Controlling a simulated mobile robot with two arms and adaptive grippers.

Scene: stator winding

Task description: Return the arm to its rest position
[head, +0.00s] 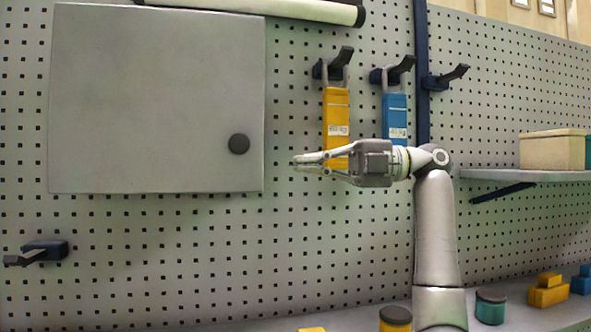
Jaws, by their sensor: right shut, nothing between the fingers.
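My right arm (436,235) rises from the lower right and bends left at its wrist. My right gripper (298,160) points left in front of the pegboard, with its fingers together and nothing between them. It overlaps the lower end of a yellow tagged piece (336,110) that hangs from a black hook; whether they touch cannot be told. A blue tagged piece (395,112) hangs from the hook to its right, its lower end hidden behind my wrist. My left gripper is not in view.
A grey cabinet panel (150,100) with a dark knob is at the left. A shelf (535,176) at the right bears a beige box (552,150). Below are yellow blocks (548,290), a dark green round container (490,308) and a yellow one with a dark lid (395,318). An empty hook (45,250) is at lower left.

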